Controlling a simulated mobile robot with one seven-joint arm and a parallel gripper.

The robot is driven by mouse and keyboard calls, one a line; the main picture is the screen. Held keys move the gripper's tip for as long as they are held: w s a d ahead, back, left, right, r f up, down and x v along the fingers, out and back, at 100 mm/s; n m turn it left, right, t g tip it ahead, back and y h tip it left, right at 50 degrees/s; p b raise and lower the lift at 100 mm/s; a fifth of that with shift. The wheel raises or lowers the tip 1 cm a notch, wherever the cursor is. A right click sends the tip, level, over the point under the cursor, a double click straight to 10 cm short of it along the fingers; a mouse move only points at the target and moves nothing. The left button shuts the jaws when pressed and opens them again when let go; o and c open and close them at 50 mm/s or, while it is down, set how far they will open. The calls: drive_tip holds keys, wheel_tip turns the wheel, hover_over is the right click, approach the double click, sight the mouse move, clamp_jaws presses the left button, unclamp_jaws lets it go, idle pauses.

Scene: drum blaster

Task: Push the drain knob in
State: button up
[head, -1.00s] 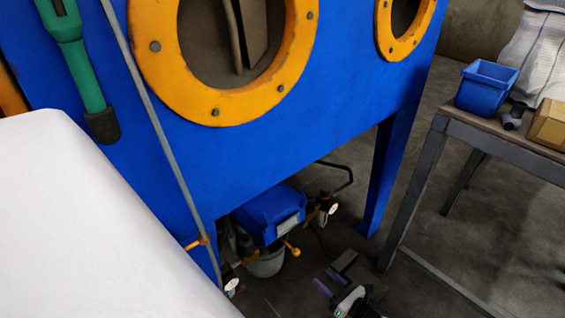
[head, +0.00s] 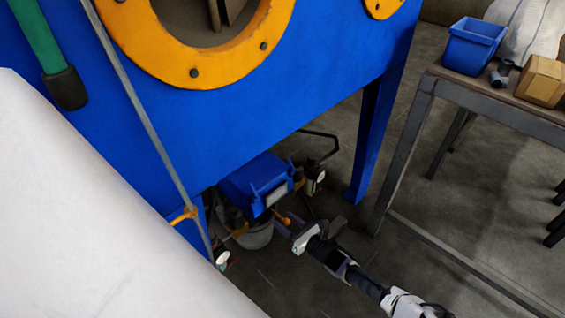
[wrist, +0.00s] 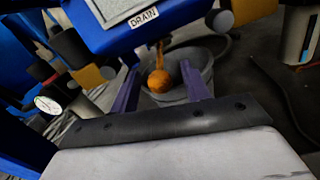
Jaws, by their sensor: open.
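The drain knob (wrist: 159,82) is a small orange ball below the blue box labelled DRAIN (wrist: 145,18) in the wrist view. My gripper (wrist: 161,70) is open, with one purple finger on each side of the knob in that picture. The knob appears in the gap between the fingers. Whether either finger touches it, and how far away it is, I cannot tell. In the head view my gripper (head: 284,218) reaches in from the lower right, close to the blue drain box (head: 258,184). There the knob is hard to make out near the fingers.
A grey bucket (head: 254,237) stands under the drain box. Pressure gauges (wrist: 48,104) flank the box. The blue cabinet (head: 240,110) overhangs this area, with its leg (head: 372,140) to the right. A table (head: 480,95) stands farther right. Open floor lies between.

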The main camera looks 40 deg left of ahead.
sight(272, 210)
drive_tip(key=shift+w+a, duration=0.1)
drive_tip(key=shift+a, duration=0.95)
clamp_jaws()
